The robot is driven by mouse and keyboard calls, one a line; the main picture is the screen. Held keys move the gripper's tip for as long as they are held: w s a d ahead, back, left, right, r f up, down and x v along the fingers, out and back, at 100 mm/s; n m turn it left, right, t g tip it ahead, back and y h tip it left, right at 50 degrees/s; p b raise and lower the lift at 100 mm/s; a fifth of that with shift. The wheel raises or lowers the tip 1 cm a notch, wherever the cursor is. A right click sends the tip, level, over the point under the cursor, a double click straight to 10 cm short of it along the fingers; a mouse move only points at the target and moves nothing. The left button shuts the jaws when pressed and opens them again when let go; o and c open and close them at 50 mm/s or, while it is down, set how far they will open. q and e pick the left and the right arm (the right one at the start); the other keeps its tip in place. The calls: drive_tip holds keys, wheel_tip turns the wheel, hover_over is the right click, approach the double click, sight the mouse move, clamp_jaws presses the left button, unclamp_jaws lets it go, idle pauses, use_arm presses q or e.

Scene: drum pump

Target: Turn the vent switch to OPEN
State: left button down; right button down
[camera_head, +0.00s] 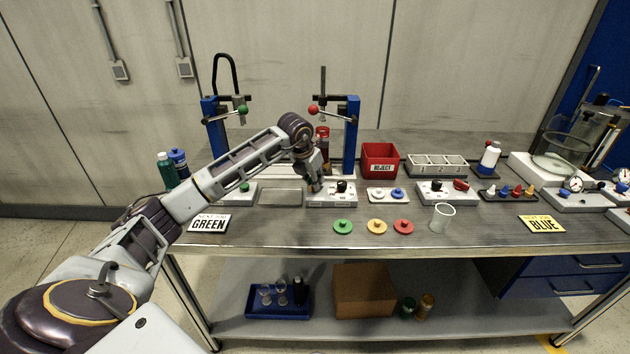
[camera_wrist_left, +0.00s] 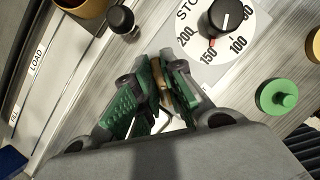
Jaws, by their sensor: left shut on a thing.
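My left gripper (camera_head: 316,189) is over the left part of a white control box (camera_head: 345,201) on the bench, pointing down. In the left wrist view, its green-padded fingers (camera_wrist_left: 162,92) are closed around a small brass-coloured piece (camera_wrist_left: 163,82), which appears to be the vent switch. The fingers hide most of it, and no OPEN mark can be read. A black dial knob (camera_wrist_left: 226,15) with a red pointer and a scale reading 200, 150 and 100 is beside the fingers. My right gripper is in neither view.
A black ball-topped knob (camera_wrist_left: 121,19) is close to the fingers. A green lid (camera_head: 343,227) lies in front of the box, beside yellow and red ones. Blue-post stands (camera_head: 352,135) rise behind.

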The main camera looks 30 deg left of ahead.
use_arm(q)
drive_tip(key=c, duration=1.5)
unclamp_jaws()
drive_tip(key=v, duration=1.2)
